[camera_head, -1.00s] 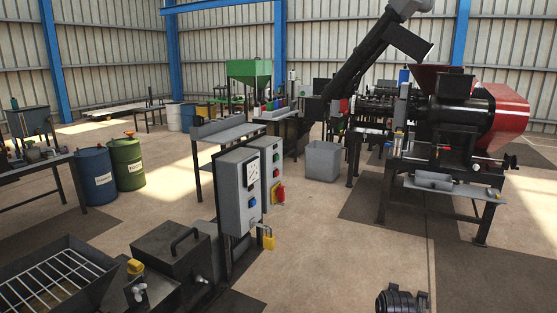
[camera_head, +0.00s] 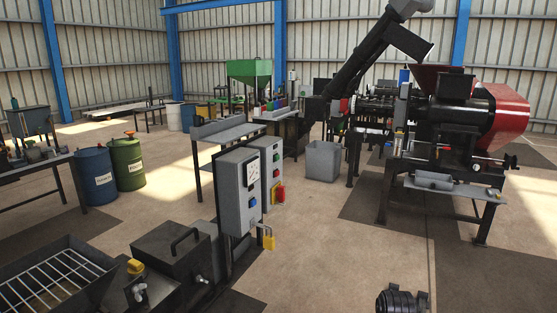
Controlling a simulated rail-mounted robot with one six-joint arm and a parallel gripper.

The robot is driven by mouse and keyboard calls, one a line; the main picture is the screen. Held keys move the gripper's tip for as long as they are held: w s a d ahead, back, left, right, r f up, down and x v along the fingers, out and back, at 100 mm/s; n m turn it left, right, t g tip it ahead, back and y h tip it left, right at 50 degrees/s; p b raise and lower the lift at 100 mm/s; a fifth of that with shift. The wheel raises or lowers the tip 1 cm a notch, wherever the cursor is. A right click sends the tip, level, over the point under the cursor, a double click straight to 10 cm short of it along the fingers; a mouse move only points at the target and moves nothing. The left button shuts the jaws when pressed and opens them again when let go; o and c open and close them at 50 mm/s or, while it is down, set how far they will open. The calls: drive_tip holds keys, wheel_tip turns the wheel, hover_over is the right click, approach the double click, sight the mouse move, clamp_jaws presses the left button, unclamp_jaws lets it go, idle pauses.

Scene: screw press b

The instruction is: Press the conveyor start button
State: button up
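Two grey control boxes stand in the middle of the head view. The nearer box (camera_head: 232,190) has a white dial (camera_head: 253,173), a small blue part (camera_head: 252,201) and a yellow padlock (camera_head: 267,237) hanging at its lower right. The box behind it (camera_head: 267,165) has a small green button (camera_head: 276,157), a darker part under it and a red switch (camera_head: 280,192) on a yellow plate. I cannot tell which control is the conveyor start button; labels are too small to read. My gripper is not in view.
A screw press with a red hopper (camera_head: 508,105) and a slanted dark conveyor (camera_head: 370,62) stand at the right. A grey bin (camera_head: 322,160) stands on the floor. Blue (camera_head: 97,176) and green (camera_head: 127,163) drums are at the left.

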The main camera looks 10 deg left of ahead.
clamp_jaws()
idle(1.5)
